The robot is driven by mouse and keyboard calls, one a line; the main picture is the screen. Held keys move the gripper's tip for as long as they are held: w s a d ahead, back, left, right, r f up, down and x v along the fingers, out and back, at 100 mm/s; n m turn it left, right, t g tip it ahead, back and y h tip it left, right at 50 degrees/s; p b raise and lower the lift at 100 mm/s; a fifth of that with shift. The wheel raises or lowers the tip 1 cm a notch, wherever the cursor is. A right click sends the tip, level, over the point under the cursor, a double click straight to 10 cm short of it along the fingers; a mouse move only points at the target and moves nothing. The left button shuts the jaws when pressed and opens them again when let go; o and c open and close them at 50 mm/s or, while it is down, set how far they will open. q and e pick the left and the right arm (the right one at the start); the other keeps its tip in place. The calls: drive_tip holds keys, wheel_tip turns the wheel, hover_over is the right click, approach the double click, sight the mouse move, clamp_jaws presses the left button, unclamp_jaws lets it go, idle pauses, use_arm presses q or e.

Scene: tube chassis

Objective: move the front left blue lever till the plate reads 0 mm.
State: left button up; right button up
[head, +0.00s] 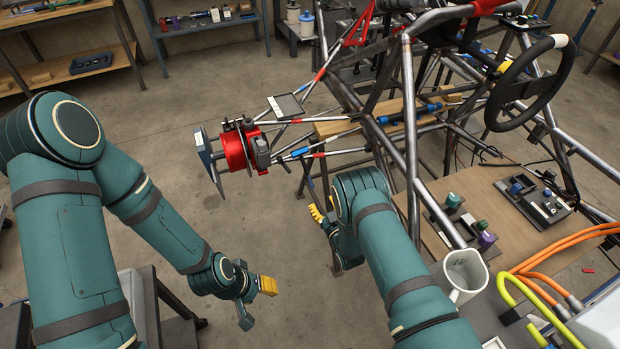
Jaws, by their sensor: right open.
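A red wheel hub (235,150) with a dark upright plate (208,163) on its outer side stands at the front left corner of the tube chassis. A blue piece on a rod (299,153), which looks like the blue lever, lies just right of the hub.
The chassis tubes (409,130) and steering wheel (527,82) fill the right side. A wooden bench (490,190) there carries a white mug (464,275), small knobs and orange hoses (560,247). Shelves line the back. The floor left of the hub is clear.

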sight(311, 181)
drive_tip(key=b+x, duration=0.2)
drive_tip(key=x, duration=0.9)
drive_tip(key=shift+w+f+b, duration=0.1)
drive_tip(key=shift+w+b, duration=0.1)
drive_tip(key=shift+b, duration=0.15)
clamp_jaws()
